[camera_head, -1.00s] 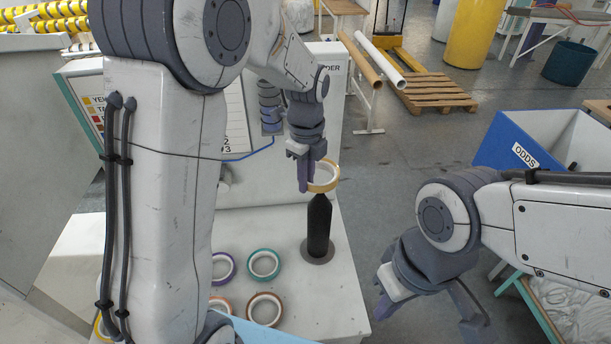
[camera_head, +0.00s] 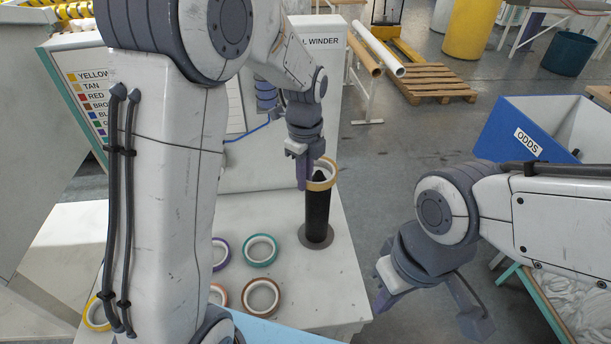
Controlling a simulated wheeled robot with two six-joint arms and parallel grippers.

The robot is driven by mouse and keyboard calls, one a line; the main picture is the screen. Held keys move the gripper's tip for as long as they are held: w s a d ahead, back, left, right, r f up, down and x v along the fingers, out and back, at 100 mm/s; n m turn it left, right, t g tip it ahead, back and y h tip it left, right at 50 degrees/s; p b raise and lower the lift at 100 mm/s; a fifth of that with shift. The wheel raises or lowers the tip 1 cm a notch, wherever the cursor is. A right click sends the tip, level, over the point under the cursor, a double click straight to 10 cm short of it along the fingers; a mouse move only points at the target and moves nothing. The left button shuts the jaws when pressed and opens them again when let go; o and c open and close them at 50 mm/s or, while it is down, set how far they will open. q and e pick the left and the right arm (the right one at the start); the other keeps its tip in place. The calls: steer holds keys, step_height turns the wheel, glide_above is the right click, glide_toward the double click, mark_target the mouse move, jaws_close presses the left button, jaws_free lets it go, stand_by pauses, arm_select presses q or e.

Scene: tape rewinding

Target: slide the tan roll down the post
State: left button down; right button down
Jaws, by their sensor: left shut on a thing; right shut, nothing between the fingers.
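The tan roll (camera_head: 331,178) is held by my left gripper (camera_head: 303,180), whose fingers are shut on its left side. The roll is around the tip of the black post (camera_head: 317,215), and the tip shows through its hole. The post stands upright on a round grey base on the white table (camera_head: 330,280). Most of the post below the roll is bare. My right gripper (camera_head: 380,298) is shut and empty, low at the right, apart from the post and beyond the table's right edge.
Purple (camera_head: 228,255), teal (camera_head: 274,251), brown (camera_head: 276,298) and yellow (camera_head: 92,312) rolls lie on the table left of the post; another is partly hidden by my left arm. A blue ODDS bin (camera_head: 497,125) stands at right. The winder panel (camera_head: 322,75) is behind the post.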

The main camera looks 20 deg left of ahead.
arm_select(q)
steer(key=c, duration=0.8)
jaws_free()
step_height(320, 180, up, 9)
steer(key=shift+b, duration=0.75)
steer(key=shift+r, duration=0.75)
